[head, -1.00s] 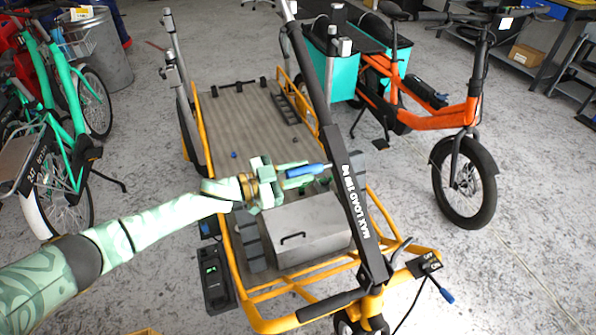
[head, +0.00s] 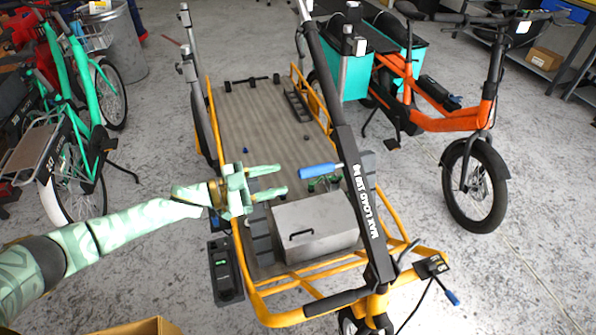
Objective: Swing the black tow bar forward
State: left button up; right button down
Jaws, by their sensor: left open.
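The black tow bar (head: 348,150) bears white "MAX LOAD" lettering. It slants across the cargo bike from the top middle down to the yellow front end at lower right, with a black crossbar handle (head: 336,302) at its lower end. A blue grip (head: 318,171) sticks out to the left of the bar; I cannot tell whether it is fixed to it. My left gripper (head: 283,180) is open and empty. Its two fingers point right, toward the blue grip, with a small gap between in the picture. My right gripper is not in view.
The yellow-framed cargo bed (head: 260,120) lies under the bar, with a grey box (head: 314,228) just below my gripper. An orange bike (head: 440,118) stands at right, and green bikes (head: 75,150) at left. A cardboard box (head: 135,327) shows at the bottom left.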

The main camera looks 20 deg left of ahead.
pick_arm(q)
jog(key=v, duration=0.7)
